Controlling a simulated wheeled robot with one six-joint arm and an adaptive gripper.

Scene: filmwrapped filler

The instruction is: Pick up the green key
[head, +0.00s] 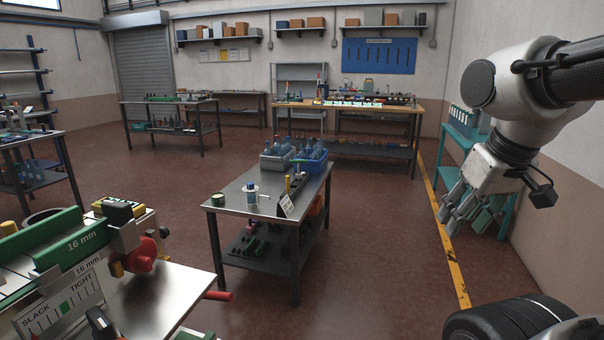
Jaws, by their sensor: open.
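I cannot make out a green key in the head view. My gripper (466,218) is at the right, fingers pointing down and spread open, with nothing seen between them. It hangs over the floor near the right wall, away from the tables. At the lower left is a machine with green rails (45,246) marked 16 mm, a red knob (144,255) and a gauge plate (62,303) reading SLACK and TIGHT. A dark handle stands at its front edge, cut off by the picture.
A teal rack (462,136) is by the right wall. Open floor lies between the table and my gripper.

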